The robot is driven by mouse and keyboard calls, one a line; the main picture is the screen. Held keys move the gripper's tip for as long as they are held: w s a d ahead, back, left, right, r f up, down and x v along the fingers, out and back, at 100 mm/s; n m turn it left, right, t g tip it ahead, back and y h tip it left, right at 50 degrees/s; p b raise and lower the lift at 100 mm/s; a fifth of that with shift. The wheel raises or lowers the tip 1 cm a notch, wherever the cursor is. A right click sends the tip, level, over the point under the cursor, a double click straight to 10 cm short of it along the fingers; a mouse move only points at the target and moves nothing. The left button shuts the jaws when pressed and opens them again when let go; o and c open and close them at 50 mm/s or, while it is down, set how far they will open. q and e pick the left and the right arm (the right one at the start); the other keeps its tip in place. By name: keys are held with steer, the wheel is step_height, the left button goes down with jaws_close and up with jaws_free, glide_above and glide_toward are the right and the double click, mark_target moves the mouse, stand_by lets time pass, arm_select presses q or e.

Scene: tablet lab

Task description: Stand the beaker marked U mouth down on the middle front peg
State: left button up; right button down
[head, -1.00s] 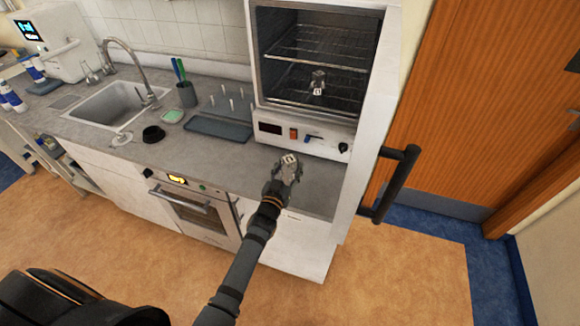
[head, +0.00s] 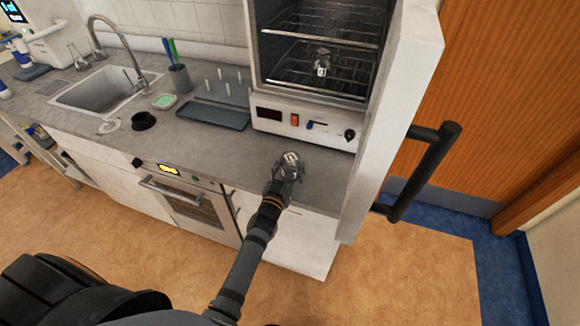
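A small glass beaker (head: 321,66) with a pale label stands on the lower shelf of the open oven; its letter is too small to read. The peg rack (head: 196,89) is on the counter left of the oven, with several upright white pegs that look bare. My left gripper (head: 290,158) is over the counter in front of the oven, to the right of the rack. A pale, glassy shape with a light patch shows at its fingertips; I cannot tell whether that is a held beaker or the fingers themselves. My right gripper is out of view.
The oven door (head: 400,110) stands open on the right with a dark handle (head: 420,175). A dark tray (head: 213,115) lies in front of the pegs. A pen cup (head: 180,79), green-topped dish (head: 165,101), black ring (head: 144,120) and sink (head: 105,90) are farther left. The counter before the oven is clear.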

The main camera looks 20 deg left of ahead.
mark_target(288, 172)
arm_select(q)
steer(key=shift+o, duration=1)
steer(key=shift+r, duration=0.1)
steer(key=s, duration=0.5)
steer(key=shift+a+p, duration=0.1)
steer(key=shift+p, duration=0.25)
steer(key=s, duration=0.7)
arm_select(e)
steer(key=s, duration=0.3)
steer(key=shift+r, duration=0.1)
arm_select(q)
steer(key=shift+a, duration=0.1)
